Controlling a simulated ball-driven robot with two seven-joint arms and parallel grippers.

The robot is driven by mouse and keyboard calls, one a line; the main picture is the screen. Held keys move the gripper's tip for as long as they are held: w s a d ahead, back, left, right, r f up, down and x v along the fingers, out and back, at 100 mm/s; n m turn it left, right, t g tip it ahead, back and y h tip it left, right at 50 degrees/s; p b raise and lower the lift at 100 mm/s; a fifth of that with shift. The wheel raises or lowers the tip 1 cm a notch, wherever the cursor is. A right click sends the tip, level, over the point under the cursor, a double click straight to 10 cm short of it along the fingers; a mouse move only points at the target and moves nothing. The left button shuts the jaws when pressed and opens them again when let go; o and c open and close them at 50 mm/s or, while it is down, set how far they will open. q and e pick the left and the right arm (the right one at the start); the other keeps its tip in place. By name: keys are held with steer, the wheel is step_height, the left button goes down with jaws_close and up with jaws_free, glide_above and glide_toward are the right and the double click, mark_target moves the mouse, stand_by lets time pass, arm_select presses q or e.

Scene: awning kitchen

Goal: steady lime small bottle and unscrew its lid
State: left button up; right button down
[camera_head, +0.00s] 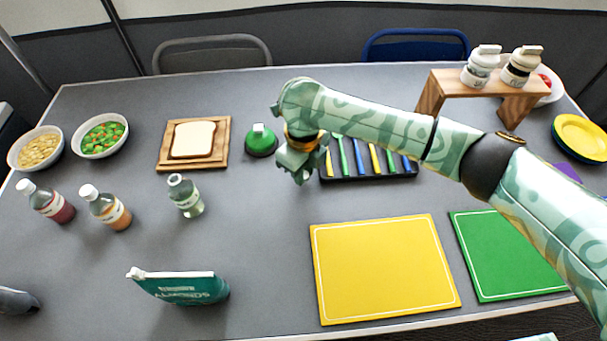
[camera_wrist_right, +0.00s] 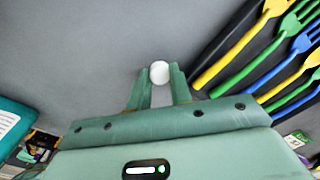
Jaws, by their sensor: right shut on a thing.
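The small bottle (camera_head: 186,196) with pale green contents stands upright on the table, left of centre. Its neck shows no white lid, unlike the two bottles beside it. My right gripper (camera_head: 308,166) is up and to the right of it, over the table near the cutlery tray. In the right wrist view, its fingers (camera_wrist_right: 160,88) are shut on a small round white lid (camera_wrist_right: 159,71). The lid is hidden in the head view. No left gripper can be made out.
A red bottle (camera_head: 48,202) and an orange bottle (camera_head: 106,209) stand left of the small bottle. An almonds pack (camera_head: 180,289) stands in front. A green domed thing (camera_head: 261,141) and the cutlery tray (camera_head: 372,175) are near my right gripper. A yellow board (camera_head: 385,268) lies right.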

step_height(320, 180, down, 2)
steer(key=shift+w, duration=0.1)
steer(key=shift+r, duration=0.15)
